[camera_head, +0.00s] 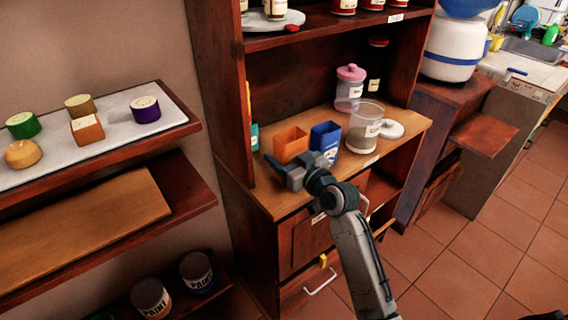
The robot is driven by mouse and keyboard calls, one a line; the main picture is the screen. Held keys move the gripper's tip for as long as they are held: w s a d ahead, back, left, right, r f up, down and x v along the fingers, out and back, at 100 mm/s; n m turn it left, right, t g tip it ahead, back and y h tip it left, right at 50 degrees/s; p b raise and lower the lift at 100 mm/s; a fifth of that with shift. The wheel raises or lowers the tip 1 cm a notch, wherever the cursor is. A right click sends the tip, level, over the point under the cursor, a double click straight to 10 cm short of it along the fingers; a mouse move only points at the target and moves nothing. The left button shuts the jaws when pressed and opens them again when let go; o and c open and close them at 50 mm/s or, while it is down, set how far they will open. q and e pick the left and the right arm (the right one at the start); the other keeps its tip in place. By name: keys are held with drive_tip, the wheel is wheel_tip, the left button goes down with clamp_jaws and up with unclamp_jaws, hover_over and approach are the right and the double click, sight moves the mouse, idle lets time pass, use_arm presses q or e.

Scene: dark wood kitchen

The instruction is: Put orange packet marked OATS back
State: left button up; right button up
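The orange packet (291,143) stands upright on the wooden counter of the cabinet, with a blue packet (326,140) just right of it. No OATS marking is readable on the orange packet from here.
A clear canister (364,130), a white lid (391,129) and a pink-lidded jar (350,88) stand right of the packets. A shelf above (330,24) holds jars. The left wall shelf (62,167) holds coloured tins. The counter front (285,208) is bare.

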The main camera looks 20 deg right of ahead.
drive_tip(key=f, duration=0.3)
drive_tip(key=shift+w+a+f, duration=0.1)
drive_tip(key=shift+w+a, duration=0.1)
drive_tip(key=shift+w, duration=0.1)
drive_tip(key=shift+f, duration=0.15)
drive_tip(key=shift+f, duration=0.1)
drive_tip(key=o, duration=1.1)
use_arm(q)
drive_tip(key=shift+w+d+r, duration=0.1)
drive_tip(key=shift+w+r, duration=0.15)
drive_tip(key=shift+r, duration=0.1)
